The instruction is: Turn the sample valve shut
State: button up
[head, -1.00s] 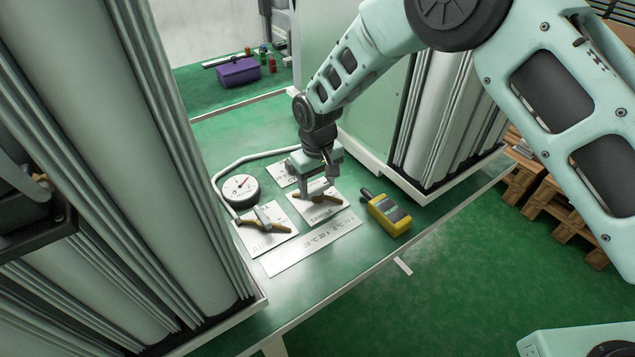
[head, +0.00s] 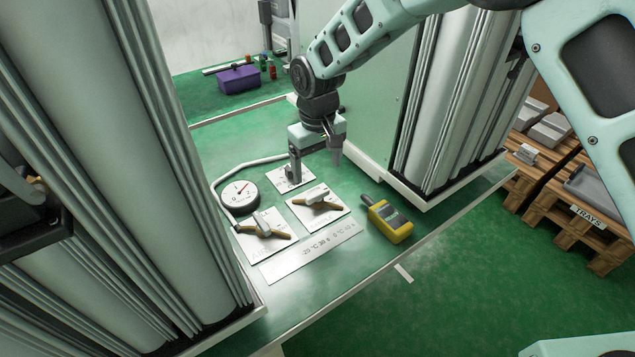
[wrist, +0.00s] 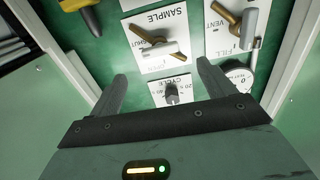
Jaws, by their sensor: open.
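The sample valve (head: 320,198) is on a white plate in the middle of the bench, with a brown lever and a pale grey bar across it. In the wrist view the sample valve (wrist: 158,48) lies beyond my fingertips, its SAMPLE label upside down. The lever lies slantwise on the plate; I cannot tell its exact setting. My gripper (head: 316,168) is open and empty, pointing down behind the sample valve, over the CYCLE plate. In the wrist view, my gripper (wrist: 162,74) has its fingers wide apart, with the black CYCLE knob (wrist: 172,93) between them in the picture.
A similar valve (head: 264,229) is at the front left, beside a round gauge (head: 239,197) with a hose. A yellow handheld device (head: 389,220) lies to the right. A printed strip (head: 310,250) lies in front. Tall columns flank both sides.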

notch_tip(320, 180, up, 10)
jog(key=shift+f+b, duration=0.25)
jog(key=shift+b, duration=0.05)
jog(key=s+d+r+y, duration=0.1)
jog(key=s+d+r, duration=0.2)
jog(key=s, duration=0.6)
jog(key=s+d+r, duration=0.2)
jog(key=s+d, duration=0.1)
jog(key=s, duration=0.6)
jog(key=s+d+f, duration=0.1)
jog(key=s+d, duration=0.3)
jog(key=s, duration=0.2)
jog(key=s+d+f+n, duration=0.1)
jog(key=s+d, duration=0.3)
jog(key=s, duration=0.3)
